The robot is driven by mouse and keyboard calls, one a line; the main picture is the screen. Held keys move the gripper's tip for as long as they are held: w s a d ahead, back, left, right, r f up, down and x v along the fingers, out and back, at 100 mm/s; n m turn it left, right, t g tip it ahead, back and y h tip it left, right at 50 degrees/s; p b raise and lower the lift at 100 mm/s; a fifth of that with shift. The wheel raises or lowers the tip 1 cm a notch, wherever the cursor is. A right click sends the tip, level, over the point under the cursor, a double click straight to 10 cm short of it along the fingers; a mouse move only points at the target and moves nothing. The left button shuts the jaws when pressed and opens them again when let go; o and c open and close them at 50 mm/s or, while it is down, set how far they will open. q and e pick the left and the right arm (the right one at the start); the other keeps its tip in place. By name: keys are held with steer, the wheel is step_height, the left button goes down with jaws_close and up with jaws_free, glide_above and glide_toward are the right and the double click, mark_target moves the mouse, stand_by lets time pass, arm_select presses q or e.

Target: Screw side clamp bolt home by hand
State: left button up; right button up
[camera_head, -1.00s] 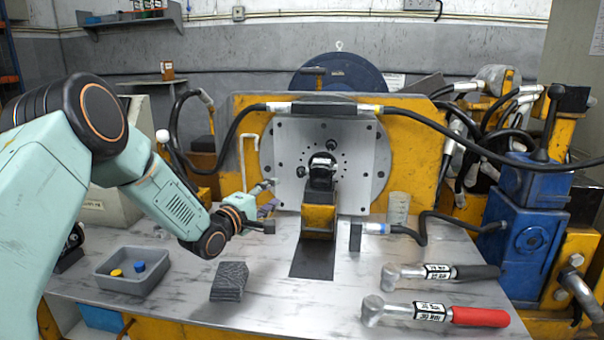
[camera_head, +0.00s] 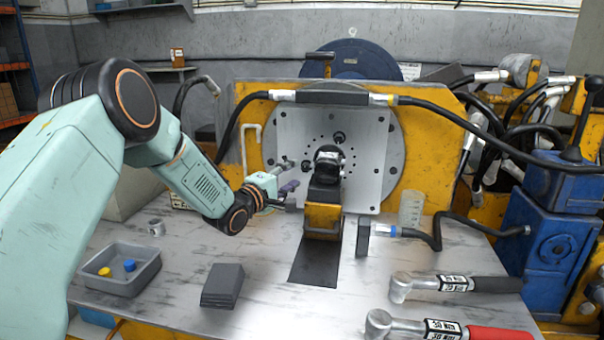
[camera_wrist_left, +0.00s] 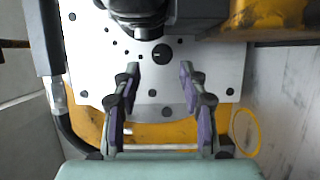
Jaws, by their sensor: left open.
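The motor (camera_head: 327,160) is a dark body on the light mounting plate (camera_head: 368,150), above the yellow support block (camera_head: 322,215). A dark round head, which looks like the side clamp bolt (camera_head: 306,166), sits at the plate just left of the motor. In the left wrist view this bolt head (camera_wrist_left: 162,53) lies ahead of the fingertips, centred between them. My left gripper (camera_head: 287,176) is open, left of the bolt, with its fingers pointing at the plate. In the left wrist view the purple-padded fingers (camera_wrist_left: 159,72) are apart with nothing between them. My right gripper is out of view.
A grey tray (camera_head: 123,285) with yellow and blue caps stands at the front left. A dark block (camera_head: 223,285) lies on the bench. Two torque wrenches (camera_head: 455,284) lie at the front right. A black hose (camera_head: 245,118) loops over the plate.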

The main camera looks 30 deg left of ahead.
mark_target(304, 169)
arm_select(q)
steer(key=w, duration=0.1)
steer(key=w+b, duration=0.1)
steer(key=w, duration=0.1)
steer(key=shift+w+d+f, duration=0.15)
steer(key=shift+w+f, duration=0.15)
steer(key=shift+f, duration=0.05)
steer(key=shift+w+d+r, duration=0.15)
steer(key=shift+w+r, duration=0.05)
steer(key=shift+w, duration=0.45)
jaws_close()
